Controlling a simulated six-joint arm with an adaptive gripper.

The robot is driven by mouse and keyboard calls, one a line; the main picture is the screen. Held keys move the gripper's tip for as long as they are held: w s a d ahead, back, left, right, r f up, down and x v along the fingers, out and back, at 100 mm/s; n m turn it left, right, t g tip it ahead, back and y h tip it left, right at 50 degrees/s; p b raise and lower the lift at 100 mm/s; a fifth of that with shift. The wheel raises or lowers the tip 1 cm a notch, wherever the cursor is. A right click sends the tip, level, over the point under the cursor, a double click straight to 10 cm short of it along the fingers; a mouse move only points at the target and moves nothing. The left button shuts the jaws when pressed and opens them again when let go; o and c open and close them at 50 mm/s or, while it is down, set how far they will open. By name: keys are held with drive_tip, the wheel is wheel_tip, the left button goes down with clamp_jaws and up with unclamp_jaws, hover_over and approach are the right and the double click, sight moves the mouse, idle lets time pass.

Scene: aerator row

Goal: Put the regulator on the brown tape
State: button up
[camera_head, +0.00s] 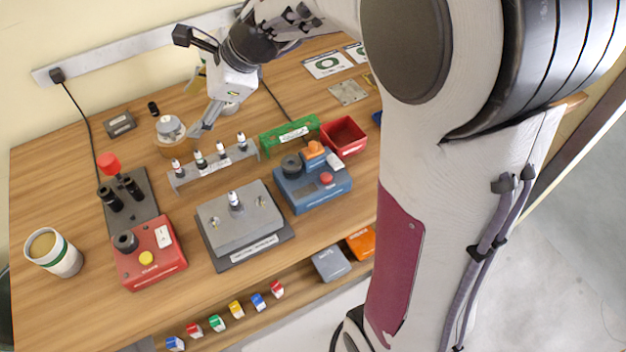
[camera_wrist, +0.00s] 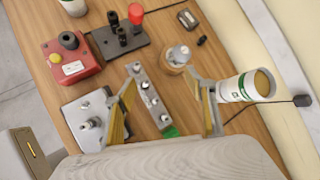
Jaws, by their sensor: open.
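A grey round piece with a knob, which looks like the regulator (camera_head: 168,124), sits on top of a tan roll, which looks like the brown tape (camera_head: 172,139), at the back of the table. In the wrist view the regulator (camera_wrist: 179,54) also rests on the tape (camera_wrist: 176,70), just beyond my fingertips. My gripper (camera_head: 204,124) is open, with nothing visible between its fingers (camera_wrist: 163,90). In the head view it is just right of the tape and appears apart from it. The contact under the regulator is hard to see.
A grey rack (camera_head: 213,168) with several small fittings stands in front of my gripper. A white cup (camera_wrist: 236,88) is close to the right finger in the wrist view. A red box (camera_head: 150,257), a grey block (camera_head: 240,218) and a blue box (camera_head: 313,185) stand nearer the front.

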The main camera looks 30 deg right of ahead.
drive_tip(key=s+d+r+n+h, duration=0.1)
drive_tip(key=s+d+n+h, duration=0.2)
drive_tip(key=s+n, duration=0.7)
drive_tip(key=s+d+r+n+h, duration=0.1)
drive_tip(key=s+d+n, duration=0.5)
drive_tip(key=s, duration=1.1)
drive_tip(key=n+h, duration=0.1)
drive_tip(key=n, duration=0.3)
drive_tip(key=shift+s+d+r+n+h, duration=0.2)
drive_tip(key=shift+n+h, duration=0.1)
drive_tip(key=shift+h, duration=0.1)
